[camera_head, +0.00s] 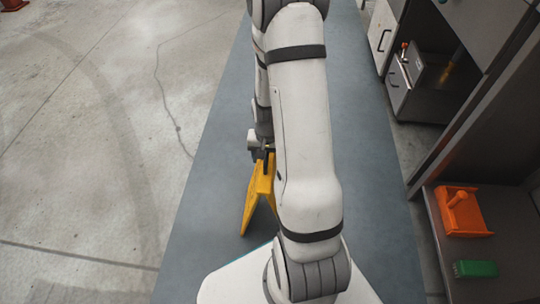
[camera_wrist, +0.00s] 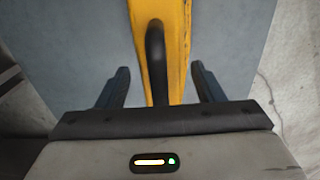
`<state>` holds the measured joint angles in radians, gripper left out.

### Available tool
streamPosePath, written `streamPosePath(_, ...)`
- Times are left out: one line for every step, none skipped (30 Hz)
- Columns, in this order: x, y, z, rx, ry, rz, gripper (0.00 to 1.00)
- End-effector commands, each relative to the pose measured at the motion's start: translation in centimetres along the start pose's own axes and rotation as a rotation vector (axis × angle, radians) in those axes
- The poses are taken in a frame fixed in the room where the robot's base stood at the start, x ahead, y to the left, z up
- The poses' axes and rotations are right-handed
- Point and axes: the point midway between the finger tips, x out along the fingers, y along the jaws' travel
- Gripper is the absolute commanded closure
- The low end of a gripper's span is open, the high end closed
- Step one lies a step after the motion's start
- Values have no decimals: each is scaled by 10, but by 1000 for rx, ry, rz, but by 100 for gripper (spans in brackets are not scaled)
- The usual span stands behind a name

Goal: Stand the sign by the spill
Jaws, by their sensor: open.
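The yellow sign (camera_head: 249,206) stands upright with its legs spread like an A on the grey-blue floor strip, partly hidden behind my arm in the head view. In the wrist view, the yellow sign (camera_wrist: 175,35) with a black handle (camera_wrist: 156,62) on top lies between my fingers. My gripper (camera_wrist: 158,85) is open around the handle, with a gap on each side of it. In the head view my gripper (camera_head: 265,150) is at the top of the sign, mostly hidden by the arm. I see no spill in either view.
An orange bin (camera_head: 462,222) and a green block (camera_head: 475,268) sit on a dark shelf (camera_head: 505,240) at the right. A grey cabinet (camera_head: 388,40) stands at the upper right. Bare concrete floor (camera_head: 90,150) on the left is clear. An orange cone base (camera_head: 14,5) shows at the top left.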

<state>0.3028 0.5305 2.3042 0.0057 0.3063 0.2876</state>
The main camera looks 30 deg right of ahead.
Motion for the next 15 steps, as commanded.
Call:
streamPosePath(0,0,0,0,0,0,39)
streamPosePath(0,0,0,0,0,0,39)
streamPosePath(-1,0,0,0,0,0,39)
streamPosePath(-2,0,0,0,0,0,39)
streamPosePath(-3,0,0,-1,0,0,39)
streamPosePath(-6,0,0,-1,1,0,39)
streamPosePath(-10,0,0,-1,2,-1,39)
streamPosePath(-14,0,0,-1,2,-1,39)
streamPosePath(-22,0,0,-1,2,-1,39)
streamPosePath(-28,0,0,-1,2,-1,39)
streamPosePath(-34,-1,0,-1,3,-1,39)
streamPosePath(-43,-1,-1,-1,4,-1,39)
streamPosePath(-50,-1,0,-1,3,-1,39)
streamPosePath(-57,-1,-1,-1,4,-1,39)
streamPosePath(-66,-1,-1,-1,4,-1,39)
